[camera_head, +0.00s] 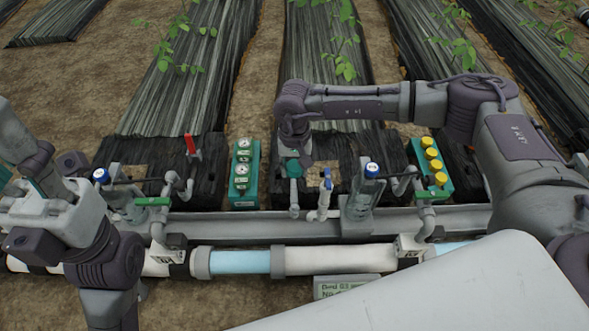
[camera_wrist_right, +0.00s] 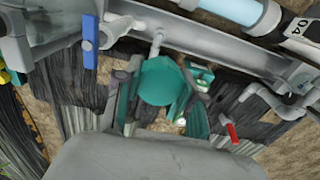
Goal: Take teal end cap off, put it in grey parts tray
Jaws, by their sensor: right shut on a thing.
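The teal end cap (camera_wrist_right: 160,82) is faceted and sits at the end of a thin grey pipe (camera_wrist_right: 156,46) in the right wrist view. My right gripper (camera_wrist_right: 157,92) has its fingers on both sides of the cap and is shut on it. In the head view the right gripper (camera_head: 293,157) reaches down over the grey upright pipe (camera_head: 294,194), with a little teal showing below it. My left arm is at the left edge; its gripper (camera_head: 45,215) does not show its fingers clearly. I cannot make out the grey parts tray.
A green gauge block (camera_head: 244,175) stands left of the pipe, and a blue-handled valve (camera_head: 326,180) stands close on its right. A green block with yellow knobs (camera_head: 432,165) is farther right. A red lever (camera_head: 192,145) stands to the left. A white-and-blue pipe (camera_head: 320,260) runs along the front.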

